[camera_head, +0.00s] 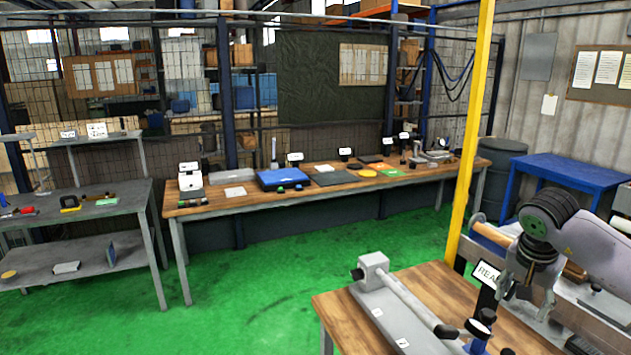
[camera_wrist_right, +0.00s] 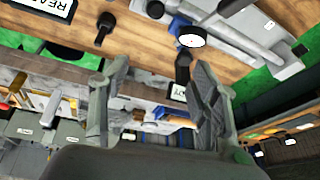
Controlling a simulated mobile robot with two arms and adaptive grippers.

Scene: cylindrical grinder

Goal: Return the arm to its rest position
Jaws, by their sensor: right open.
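My right arm (camera_head: 590,245) comes in from the right edge of the head view, bent with its wrist pointing down. My right gripper (camera_head: 530,298) hangs above the right part of the near wooden table (camera_head: 435,288). In the right wrist view, the right gripper (camera_wrist_right: 155,78) has its two fingers spread wide, with nothing between them. My left arm and gripper are not in view.
A grey fixture with a bar (camera_head: 395,290) lies on the near table, left of the gripper. A sign (camera_head: 487,274) stands close beside the gripper. A yellow post (camera_head: 470,130) rises behind the table. Green floor (camera_head: 290,300) is clear to the left.

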